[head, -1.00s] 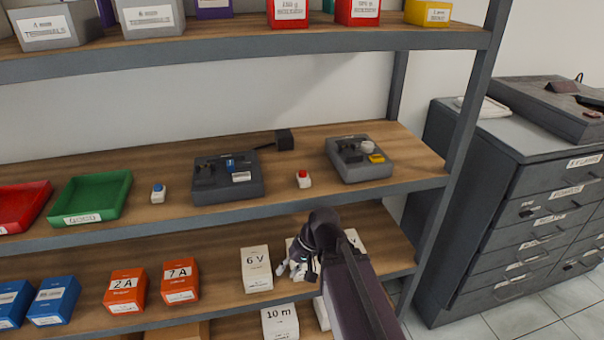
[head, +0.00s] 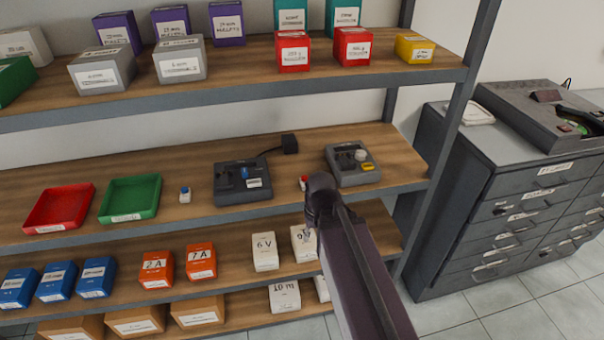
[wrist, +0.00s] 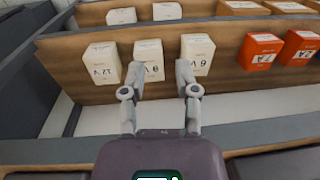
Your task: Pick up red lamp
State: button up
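The red lamp (head: 303,182) is a small white block with a red top. It stands on the middle shelf between two grey devices in the head view, partly covered by my arm. It does not show in the wrist view. My gripper (wrist: 160,72) is open and empty in the wrist view, its fingers apart in front of the white voltage boxes. In the head view my arm hides the gripper.
The middle shelf (head: 400,150) also holds a blue-topped block (head: 184,195), a grey device (head: 242,183), another device (head: 353,167) and red and green trays. The lower shelf holds a 6 V box (head: 265,252) and a 9 V box (head: 304,243). A drawer cabinet (head: 500,200) stands right.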

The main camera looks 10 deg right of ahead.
jog(key=r, duration=0.1)
jog(key=r+p, duration=0.2)
jog(key=shift+s+d+h, duration=0.35)
jog(key=shift+h, duration=0.05)
jog(key=shift+f, duration=0.1)
jog(key=shift+o, duration=1.2)
